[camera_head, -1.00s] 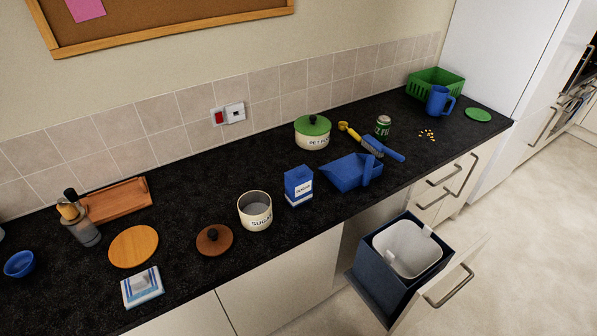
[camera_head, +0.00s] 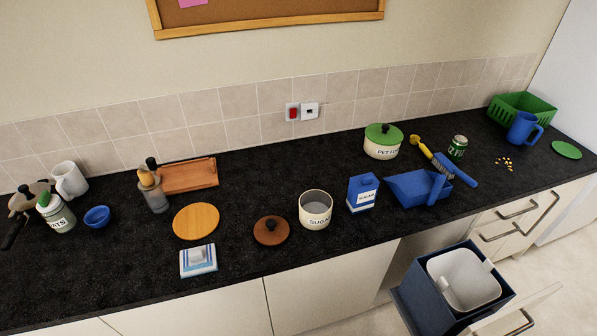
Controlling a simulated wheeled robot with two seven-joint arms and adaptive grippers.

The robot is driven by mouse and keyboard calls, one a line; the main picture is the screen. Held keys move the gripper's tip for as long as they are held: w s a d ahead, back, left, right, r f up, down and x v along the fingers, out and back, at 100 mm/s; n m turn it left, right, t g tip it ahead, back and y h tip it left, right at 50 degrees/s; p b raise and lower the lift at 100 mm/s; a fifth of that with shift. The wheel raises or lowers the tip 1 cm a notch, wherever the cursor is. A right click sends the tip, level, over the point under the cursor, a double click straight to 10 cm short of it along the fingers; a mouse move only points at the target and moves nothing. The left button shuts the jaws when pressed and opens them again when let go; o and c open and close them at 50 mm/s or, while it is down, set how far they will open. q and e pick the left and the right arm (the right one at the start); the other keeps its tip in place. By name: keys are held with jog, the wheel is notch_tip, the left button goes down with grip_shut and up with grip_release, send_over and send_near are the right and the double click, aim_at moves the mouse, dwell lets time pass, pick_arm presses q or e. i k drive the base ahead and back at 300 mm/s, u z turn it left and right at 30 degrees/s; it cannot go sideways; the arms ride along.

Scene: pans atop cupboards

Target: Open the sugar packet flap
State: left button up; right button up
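The sugar packet (camera_head: 362,194) is a small blue carton with a white label, standing upright on the black worktop (camera_head: 330,252). Its top is too small in view to tell how the flap sits. To its left is the open cream sugar canister (camera_head: 316,219) with pale contents. The canister's likely lid, a brown disc with a dark knob (camera_head: 271,230), lies left of it on the worktop. Neither of my grippers is in view.
A blue dustpan (camera_head: 408,189) and blue brush (camera_head: 455,172) lie right of the packet. A green-lidded pet food pot (camera_head: 382,142) stands behind. An open drawer holding a white bin (camera_head: 465,281) juts out below.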

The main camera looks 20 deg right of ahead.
aim_at(364, 180)
jog(key=u, duration=1.85)
jog(key=k, duration=0.95)
jog(key=z, duration=1.45)
